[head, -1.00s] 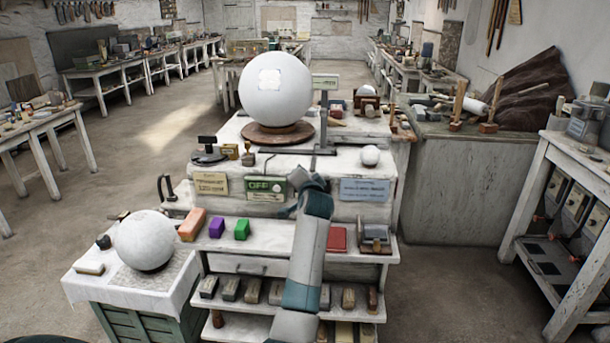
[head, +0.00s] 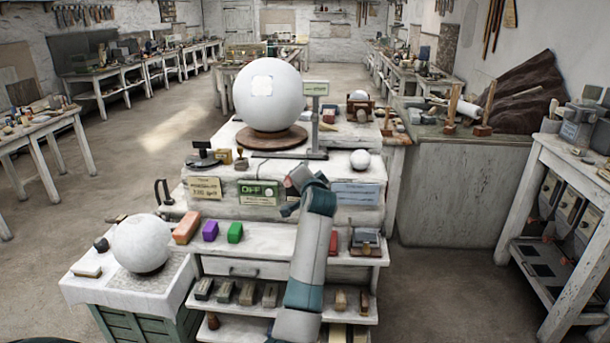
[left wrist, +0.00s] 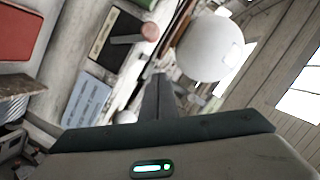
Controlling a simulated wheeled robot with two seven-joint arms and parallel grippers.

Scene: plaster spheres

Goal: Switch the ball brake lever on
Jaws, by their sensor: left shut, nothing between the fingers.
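A lever with a reddish knob (left wrist: 149,32) shows on a dark plate (left wrist: 113,40) in the left wrist view. In the head view my arm hides it. A green sign reading OFF (head: 258,193) is on the front of the white stand, just left of my gripper. A large white ball (head: 268,95) rests on a round wooden base on top; it also shows in the left wrist view (left wrist: 208,48). My left gripper (head: 297,182) is shut and empty in front of the stand; its fingers (left wrist: 158,92) point toward the ball, apart from the knob.
A pale blue card (head: 358,193) is right of my gripper. A small white ball (head: 360,159) sits above it. The lower shelf holds orange, purple and green blocks and a red pad (head: 335,241). Another white ball (head: 141,243) stands on a cloth-covered crate at left.

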